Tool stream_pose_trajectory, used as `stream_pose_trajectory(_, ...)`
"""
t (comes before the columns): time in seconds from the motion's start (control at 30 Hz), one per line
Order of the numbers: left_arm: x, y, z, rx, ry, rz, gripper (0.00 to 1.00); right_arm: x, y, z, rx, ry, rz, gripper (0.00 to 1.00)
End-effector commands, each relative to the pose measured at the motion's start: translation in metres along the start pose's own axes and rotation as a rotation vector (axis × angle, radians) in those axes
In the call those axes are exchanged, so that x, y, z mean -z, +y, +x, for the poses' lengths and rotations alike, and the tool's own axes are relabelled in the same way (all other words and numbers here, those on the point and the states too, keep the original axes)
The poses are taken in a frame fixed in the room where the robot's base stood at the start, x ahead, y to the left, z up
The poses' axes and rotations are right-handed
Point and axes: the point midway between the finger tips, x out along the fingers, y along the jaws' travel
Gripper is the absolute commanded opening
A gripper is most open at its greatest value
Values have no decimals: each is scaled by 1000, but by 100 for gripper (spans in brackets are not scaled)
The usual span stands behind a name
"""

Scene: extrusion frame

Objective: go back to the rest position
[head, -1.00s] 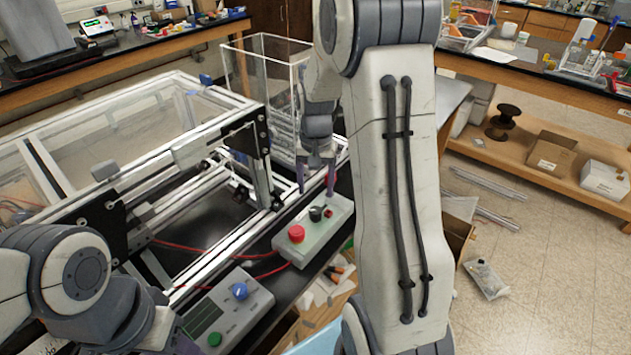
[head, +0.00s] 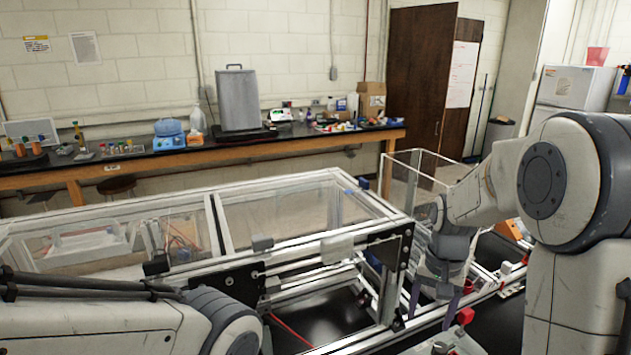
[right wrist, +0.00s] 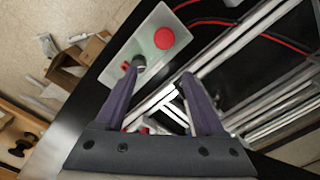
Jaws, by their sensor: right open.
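My right gripper (head: 432,303) points down above the black bench, beside the extrusion frame (head: 335,246). Its two purple fingers are apart with nothing between them, as the right wrist view (right wrist: 163,74) also shows. In that view a pale control box (right wrist: 150,38) with a red button (right wrist: 164,38) lies beyond the fingertips. One fingertip overlaps the box's black knob (right wrist: 139,61); I cannot tell if they touch. In the head view the red button (head: 465,316) is just right of the fingers. My left arm enters at the lower left; its gripper is out of view.
A clear-walled box (head: 405,165) stands behind my right gripper, close to that arm. Clear panels (head: 290,208) cover the frame's top. A wooden lab bench (head: 130,168) with equipment runs along the back wall. In the wrist view, open floor (right wrist: 40,20) lies left of the bench.

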Motion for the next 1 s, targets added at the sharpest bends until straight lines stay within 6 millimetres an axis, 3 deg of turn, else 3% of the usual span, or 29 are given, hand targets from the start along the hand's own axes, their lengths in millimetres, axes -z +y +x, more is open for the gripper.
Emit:
stream_pose_trajectory(0.03,0,0,0,0,0,0,50,-25,-24,-8,8,4,-103,71)
stream_pose_trajectory(0.1,0,0,0,0,0,0,50,-65,-52,-16,19,7,-258,71)
stream_pose_trajectory(0.2,0,0,0,0,0,0,50,-128,-80,-25,36,8,-491,71)
stream_pose_trajectory(0.3,0,0,0,0,0,0,50,-189,-90,-29,52,6,-716,71)
stream_pose_trajectory(0.4,0,0,0,0,0,0,50,-239,-88,-29,68,2,-908,71)
stream_pose_trajectory(0.5,0,0,0,0,0,0,50,-272,-80,-28,80,-1,-1049,71)
stream_pose_trajectory(0.7,0,0,0,0,0,0,50,-299,-70,-25,88,-6,-1171,71)
stream_pose_trajectory(1.0,0,0,0,0,0,0,50,-299,-70,-25,88,-6,-1173,71)
